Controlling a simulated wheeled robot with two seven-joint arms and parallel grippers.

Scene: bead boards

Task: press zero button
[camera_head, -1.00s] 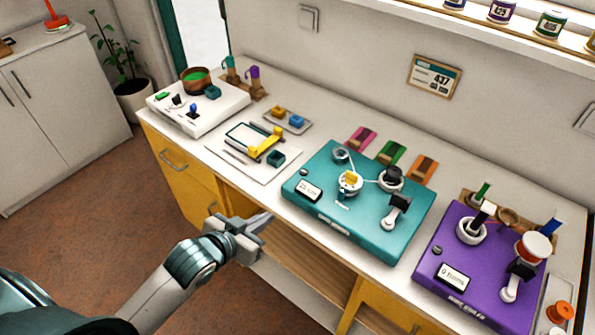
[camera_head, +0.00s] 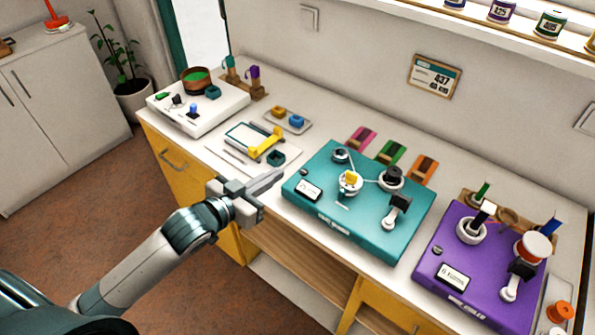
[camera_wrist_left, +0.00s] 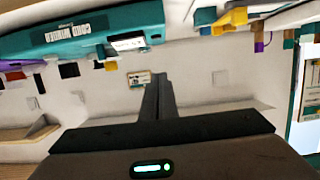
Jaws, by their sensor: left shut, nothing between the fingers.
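The teal winder box (camera_head: 325,225) sits on the counter with a small white display (camera_head: 308,190) on its left part. A small dark round button (camera_head: 304,171) is just above the display; I cannot read a label on it. My left gripper (camera_head: 278,175) is shut and empty, its fingertips just left of the box's left corner in the head view, apparently apart from it. In the left wrist view, the shut fingers (camera_wrist_left: 158,90) point ahead and the teal box (camera_wrist_left: 80,33) is at upper left. A purple box (camera_head: 450,292) also has a display and dark button (camera_head: 437,250). My right gripper is out of view.
A crank handle (camera_head: 397,208) and spools stand up from the teal box. A white board with a yellow arm (camera_head: 268,143) and a white box (camera_head: 215,110) lie to the left. The counter's front edge is beneath my left gripper in the head view.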

